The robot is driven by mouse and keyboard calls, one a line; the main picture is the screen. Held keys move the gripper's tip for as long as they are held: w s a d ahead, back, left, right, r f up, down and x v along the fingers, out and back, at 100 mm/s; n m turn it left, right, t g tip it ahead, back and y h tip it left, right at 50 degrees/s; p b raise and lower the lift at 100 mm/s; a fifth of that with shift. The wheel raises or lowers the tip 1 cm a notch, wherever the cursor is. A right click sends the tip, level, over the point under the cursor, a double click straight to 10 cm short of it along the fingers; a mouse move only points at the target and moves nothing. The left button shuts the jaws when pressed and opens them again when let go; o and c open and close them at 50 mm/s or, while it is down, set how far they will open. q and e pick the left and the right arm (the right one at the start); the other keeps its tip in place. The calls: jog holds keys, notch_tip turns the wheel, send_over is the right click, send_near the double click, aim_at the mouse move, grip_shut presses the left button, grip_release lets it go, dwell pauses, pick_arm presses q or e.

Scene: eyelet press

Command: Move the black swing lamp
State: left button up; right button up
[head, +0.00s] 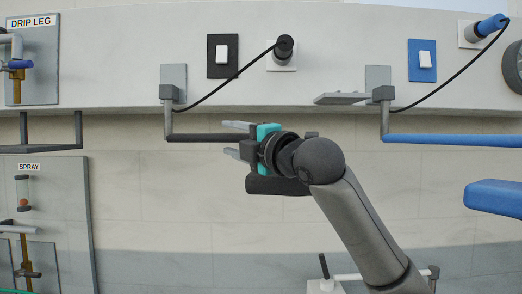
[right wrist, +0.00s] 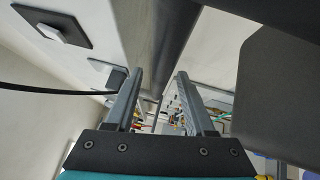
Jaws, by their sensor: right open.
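The black swing lamp's arm (head: 205,137) runs right from a grey wall bracket (head: 173,80). Its dark head (head: 278,186) shows below my right gripper, partly hidden. My right gripper (head: 228,138) is open, fingers pointing left, one above and one below the lamp arm's line in the head view. In the right wrist view, the open fingers (right wrist: 160,75) have a dark bar (right wrist: 165,45), apparently the lamp arm, beyond and between them. A dark panel (right wrist: 280,90), apparently the lamp head, stands close at the right. I cannot tell whether the fingers touch the arm. My left gripper is not in view.
A blue swing lamp arm (head: 450,140) with a blue head (head: 492,196) is at the right. Above are a black switch plate (head: 213,70), a blue one (head: 421,75) and a black plug (head: 285,46) with a hanging cord. DRIP LEG (head: 35,80) and SPRAY (head: 60,190) panels stand left.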

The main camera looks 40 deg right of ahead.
jog(key=s+f+b, duration=0.1)
jog(key=s+b, duration=0.5)
jog(key=s, duration=0.7)
jog(key=shift+s+d+f, duration=0.25)
jog(key=shift+d+f, duration=0.05)
jog(key=shift+f, duration=0.1)
